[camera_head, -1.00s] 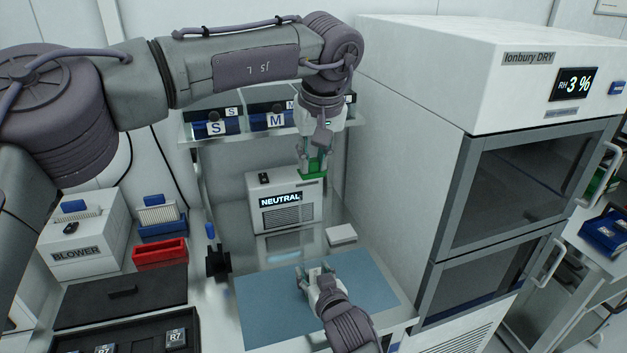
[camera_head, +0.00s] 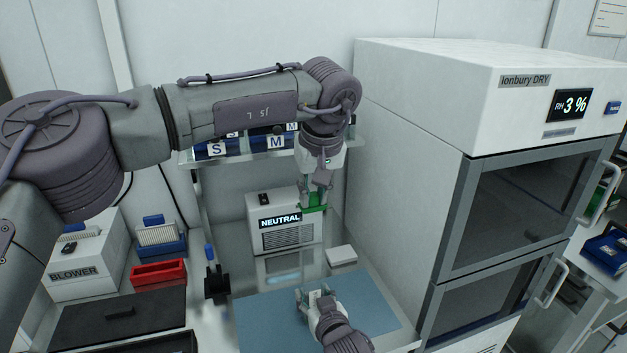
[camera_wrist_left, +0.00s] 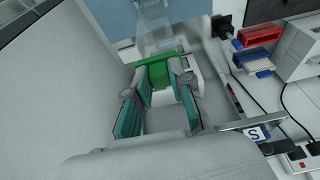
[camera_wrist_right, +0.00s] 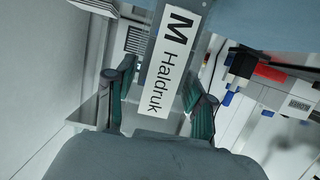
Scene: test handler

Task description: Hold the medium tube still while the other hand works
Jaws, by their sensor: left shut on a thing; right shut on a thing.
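The medium tube (camera_wrist_right: 148,95), a grey strip with a white label reading "M Haldruk", runs between the fingers of my right gripper (camera_wrist_right: 158,90) in the right wrist view. In the head view my right gripper (camera_head: 316,292) is shut on it above the blue mat; little of the tube shows there. My left gripper (camera_head: 314,200) is shut on a green piece (camera_head: 312,209) in front of the right part of the NEUTRAL box. The green piece (camera_wrist_left: 163,74) also sits between the left fingers in the left wrist view. I cannot tell whether it touches anything else.
The NEUTRAL box (camera_head: 285,238) stands behind the blue mat (camera_head: 265,325). A small white block (camera_head: 342,256) lies behind the mat. A dry cabinet (camera_head: 400,170) walls off the right. A black fixture (camera_head: 216,284) and a red bin (camera_head: 158,272) are at the left.

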